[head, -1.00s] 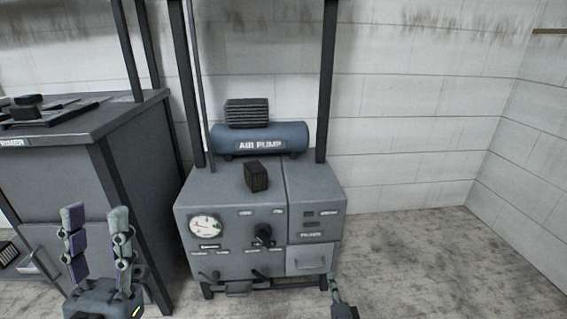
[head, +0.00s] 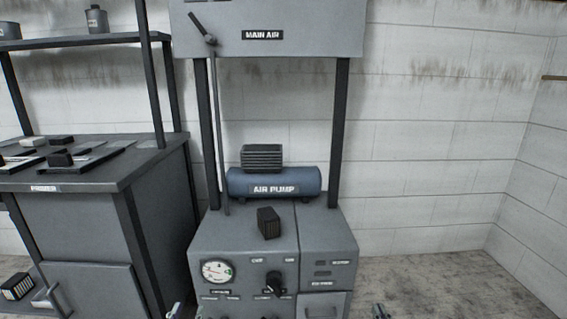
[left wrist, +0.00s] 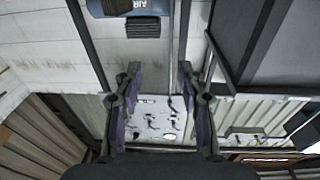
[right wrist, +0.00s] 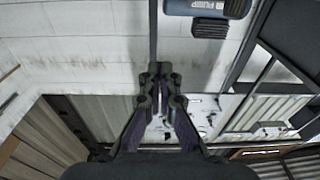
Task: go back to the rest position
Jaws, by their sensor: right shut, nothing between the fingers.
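No object is named by the task; only my two grippers matter. The tip of my left gripper (head: 174,310) just shows at the bottom edge of the head view, in front of the grey pump cabinet's left side. In the left wrist view its fingers (left wrist: 158,72) stand apart with nothing between them. The tip of my right gripper (head: 380,311) shows at the bottom edge, right of the cabinet. In the right wrist view its fingertips (right wrist: 160,70) are together and hold nothing. Most of both grippers is outside the head view.
The grey cabinet (head: 232,246) has a gauge (head: 217,272) and a dark knob (head: 275,284). A blue air pump (head: 235,183) sits behind it, under a MAIN AIR panel (head: 300,18) with a lever (head: 202,28). A workbench (head: 85,225) stands left. Floor at right is clear.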

